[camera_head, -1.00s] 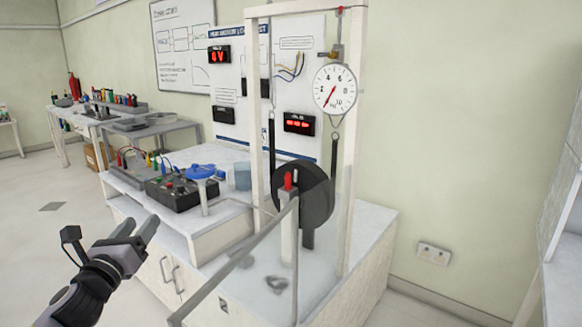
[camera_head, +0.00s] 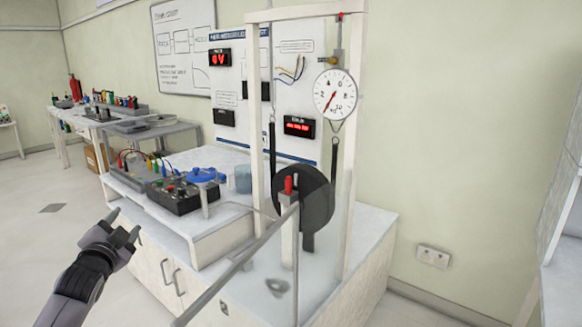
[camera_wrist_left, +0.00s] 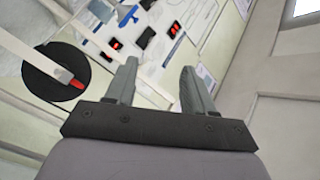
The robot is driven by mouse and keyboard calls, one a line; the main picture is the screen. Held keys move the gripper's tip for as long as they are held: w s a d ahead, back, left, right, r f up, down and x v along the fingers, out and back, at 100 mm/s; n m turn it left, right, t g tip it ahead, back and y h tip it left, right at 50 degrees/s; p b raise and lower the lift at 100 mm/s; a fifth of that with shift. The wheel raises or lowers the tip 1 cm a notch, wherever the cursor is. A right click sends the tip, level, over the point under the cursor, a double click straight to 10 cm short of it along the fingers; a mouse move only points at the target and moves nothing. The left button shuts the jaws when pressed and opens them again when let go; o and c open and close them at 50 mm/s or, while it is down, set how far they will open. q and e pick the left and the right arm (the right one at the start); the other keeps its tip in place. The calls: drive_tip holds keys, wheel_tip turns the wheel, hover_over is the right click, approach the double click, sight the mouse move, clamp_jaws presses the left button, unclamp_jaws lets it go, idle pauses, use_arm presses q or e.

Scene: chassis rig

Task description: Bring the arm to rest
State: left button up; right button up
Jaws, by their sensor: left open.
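My left gripper (camera_head: 125,226) is in the lower left of the head view, in front of the left side of the white cabinet bench (camera_head: 150,262). Its two fingers are apart and nothing is between them. In the left wrist view the two grey fingers (camera_wrist_left: 155,88) also stand apart and empty, with the rig and its panel beyond them. My right gripper does not show in either view.
The bench carries a white frame (camera_head: 348,190) with a dial gauge (camera_head: 335,94), a black disc (camera_head: 303,195) and a long slanted bar (camera_head: 245,257). A black box (camera_head: 178,198) and a blue-topped stand (camera_head: 202,174) sit behind the gripper. The floor (camera_head: 50,235) at left is clear.

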use_arm(q)
drive_tip(key=s+d+f+n+g+h, duration=0.25)
drive_tip(key=s+d+f, duration=0.25)
drive_tip(key=s+f, duration=0.45)
drive_tip(key=s+d+f+n+g+h, duration=0.1)
drive_tip(key=s+d+f+n+g, duration=0.15)
drive_tip(key=s+d+f, duration=0.65)
drive_tip(key=s+d+f+n+g, duration=0.1)
drive_tip(key=s+d+f, duration=0.1)
drive_tip(key=s+f, duration=0.4)
drive_tip(key=s+d+f+g+h, duration=0.1)
drive_tip(key=s+f, duration=0.4)
drive_tip(key=s, duration=0.8)
drive_tip(key=shift+s+d+f+n+g, duration=0.3)
drive_tip(key=shift+d+f+n, duration=0.05)
drive_tip(key=shift+f+n, duration=0.05)
